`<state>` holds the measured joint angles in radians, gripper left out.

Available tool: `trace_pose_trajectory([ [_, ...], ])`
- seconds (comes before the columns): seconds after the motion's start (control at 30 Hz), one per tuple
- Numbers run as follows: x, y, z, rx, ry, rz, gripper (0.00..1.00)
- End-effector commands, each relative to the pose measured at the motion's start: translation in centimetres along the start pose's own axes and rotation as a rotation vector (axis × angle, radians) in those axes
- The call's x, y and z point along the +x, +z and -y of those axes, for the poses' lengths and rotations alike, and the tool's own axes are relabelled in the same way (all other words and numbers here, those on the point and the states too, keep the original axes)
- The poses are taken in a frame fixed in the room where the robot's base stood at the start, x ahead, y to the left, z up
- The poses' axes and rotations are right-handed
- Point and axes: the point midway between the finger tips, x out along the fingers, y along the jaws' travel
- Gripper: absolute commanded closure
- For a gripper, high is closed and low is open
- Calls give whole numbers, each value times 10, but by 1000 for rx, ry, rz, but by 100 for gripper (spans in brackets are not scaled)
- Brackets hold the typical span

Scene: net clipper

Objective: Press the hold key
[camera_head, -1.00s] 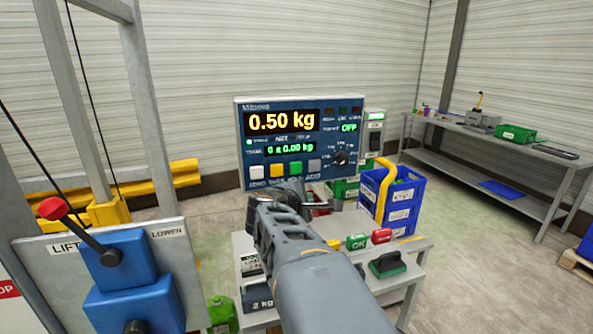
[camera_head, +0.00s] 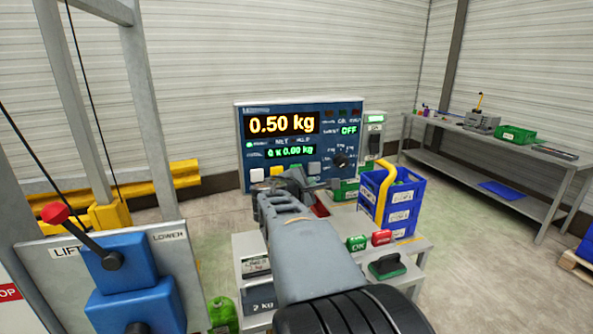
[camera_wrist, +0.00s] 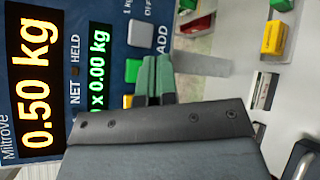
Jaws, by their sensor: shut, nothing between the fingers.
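The blue scale panel (camera_head: 243,135) faces me, its large display reading 0.50 kg. Its lower row has a white key (camera_head: 257,175), a yellow key (camera_head: 276,172) and a pale grey key (camera_head: 314,168). The green hold key (camera_wrist: 132,70) shows in the wrist view, between the display and my fingers; my gripper mostly hides it in the head view. My gripper (camera_wrist: 158,80) is shut and empty, its tips close to the green key. I cannot tell whether they touch it. The hold label is hidden; the ADD label shows beside my fingers.
A lift control box (camera_head: 122,262) is at the left. A long workbench (camera_head: 470,129) is at the back right.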

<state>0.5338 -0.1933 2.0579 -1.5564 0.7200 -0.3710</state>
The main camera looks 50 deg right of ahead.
Motion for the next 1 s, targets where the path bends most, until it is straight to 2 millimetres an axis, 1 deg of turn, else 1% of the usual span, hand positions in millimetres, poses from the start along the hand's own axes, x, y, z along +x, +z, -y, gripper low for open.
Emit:
trace_pose_trajectory([
  [0.13, 13, -9, -11, -2, -1, -1, 100],
  [0.4, 31, -23, -22, 0, 0, 0, 100],
  [0.63, 37, -27, -27, 0, 0, 0, 100],
  [1.0, 38, -27, -27, 0, 0, 0, 100],
])
